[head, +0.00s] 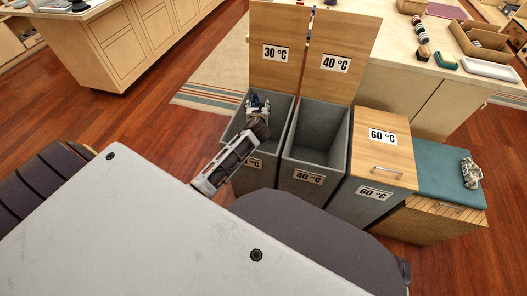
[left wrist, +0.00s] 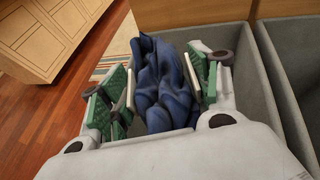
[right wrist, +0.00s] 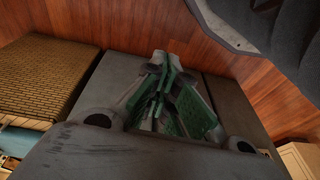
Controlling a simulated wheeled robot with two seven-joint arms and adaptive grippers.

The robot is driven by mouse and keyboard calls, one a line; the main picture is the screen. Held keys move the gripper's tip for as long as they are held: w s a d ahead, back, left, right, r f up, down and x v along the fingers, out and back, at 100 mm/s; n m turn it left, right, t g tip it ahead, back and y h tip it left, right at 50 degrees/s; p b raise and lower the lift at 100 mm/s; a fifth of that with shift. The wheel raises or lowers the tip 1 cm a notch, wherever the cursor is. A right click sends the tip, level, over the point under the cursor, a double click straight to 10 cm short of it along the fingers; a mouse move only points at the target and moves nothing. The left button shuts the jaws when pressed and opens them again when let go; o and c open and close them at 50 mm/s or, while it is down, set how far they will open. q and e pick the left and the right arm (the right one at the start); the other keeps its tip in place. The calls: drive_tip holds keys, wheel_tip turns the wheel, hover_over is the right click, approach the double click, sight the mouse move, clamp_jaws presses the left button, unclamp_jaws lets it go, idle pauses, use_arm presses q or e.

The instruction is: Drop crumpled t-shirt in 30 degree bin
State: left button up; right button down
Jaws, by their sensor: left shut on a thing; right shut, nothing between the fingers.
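The crumpled t-shirt (left wrist: 165,88) is dark blue and hangs bunched between the fingers of my left gripper (left wrist: 163,95). In the head view the left gripper (head: 257,103) is over the mouth of the open 30 °C bin (head: 283,108), and only a little of the shirt shows. In the left wrist view the bin's grey rim (left wrist: 265,75) lies around and beyond the shirt. The lid with the 30 °C label (head: 275,53) stands upright behind. My right gripper (right wrist: 162,68) is shut and empty above grey surfaces in the right wrist view; I cannot pick it out in the head view.
The 40 °C bin (head: 318,130) is open and empty beside the first, its lid (head: 335,64) upright. The 60 °C bin (head: 382,145) has its wooden lid shut. A bench with a teal cushion (head: 440,180) stands at right. Wooden floor is clear at left.

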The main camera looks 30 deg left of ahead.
use_arm(q)
drive_tip(key=shift+f, duration=0.15)
idle(0.3)
drive_tip(key=o, duration=1.2)
drive_tip(key=shift+s+d, duration=0.1)
drive_tip(key=shift+s, duration=0.05)
drive_tip(key=shift+v, duration=5.85)
drive_tip(key=shift+n, duration=0.3)
